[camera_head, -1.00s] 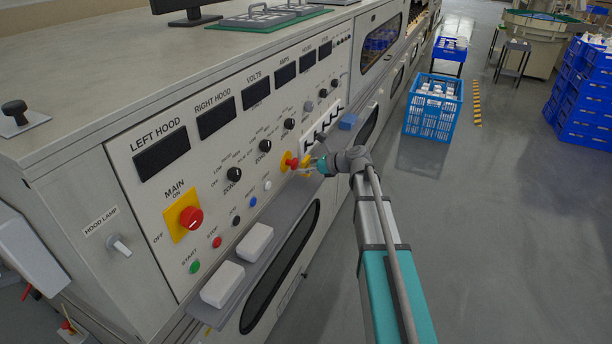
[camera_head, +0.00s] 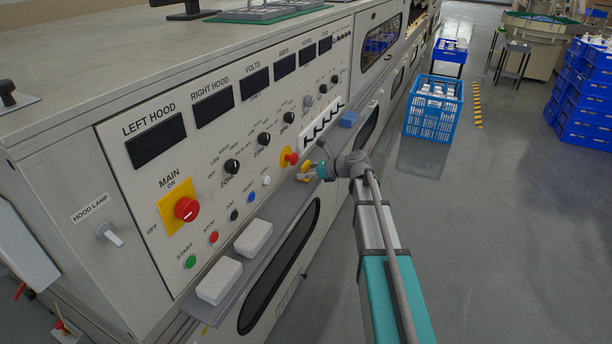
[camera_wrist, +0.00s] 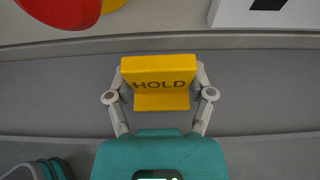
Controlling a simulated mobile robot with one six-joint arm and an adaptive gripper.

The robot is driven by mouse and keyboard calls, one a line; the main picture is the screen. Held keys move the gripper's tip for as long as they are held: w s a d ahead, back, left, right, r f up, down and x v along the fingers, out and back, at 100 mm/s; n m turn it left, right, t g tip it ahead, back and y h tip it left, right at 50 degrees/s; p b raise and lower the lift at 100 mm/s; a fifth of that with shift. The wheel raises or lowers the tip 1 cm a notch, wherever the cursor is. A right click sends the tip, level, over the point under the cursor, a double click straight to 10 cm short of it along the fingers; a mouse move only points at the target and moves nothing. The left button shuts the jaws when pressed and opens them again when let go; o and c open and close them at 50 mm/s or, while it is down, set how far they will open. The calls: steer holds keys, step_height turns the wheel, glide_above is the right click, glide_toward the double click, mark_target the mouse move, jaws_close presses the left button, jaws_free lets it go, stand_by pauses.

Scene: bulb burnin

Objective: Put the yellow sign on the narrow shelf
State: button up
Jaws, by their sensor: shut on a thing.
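The yellow sign (camera_wrist: 158,82), marked HOLD, is between the two fingers of my gripper (camera_wrist: 159,95) in the wrist view. My gripper is shut on it. The sign also shows small in the head view (camera_head: 305,171), just below a red button. The narrow shelf (camera_head: 283,212) is the grey ledge along the front of the control panel. In the wrist view the shelf (camera_wrist: 60,88) lies behind and below the sign. I cannot tell whether the sign touches the shelf.
Two white blocks (camera_head: 253,238) sit on the shelf to the left, and a blue block (camera_head: 349,119) to the right. The red button (camera_head: 291,158) is close above my gripper. The shelf stretch between sign and white blocks is clear. A blue crate (camera_head: 432,108) stands on the floor.

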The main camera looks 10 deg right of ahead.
steer(key=shift+f, duration=0.15)
steer(key=o, duration=1.1)
steer(key=shift+s+d+r, duration=0.15)
steer(key=shift+d+r, duration=0.05)
steer(key=shift+r, duration=0.1)
steer(key=p+v, duration=0.4)
steer(key=v, duration=0.7)
steer(key=shift+s+d+p, duration=0.1)
steer(key=shift+d+p, duration=0.1)
steer(key=shift+p, duration=0.15)
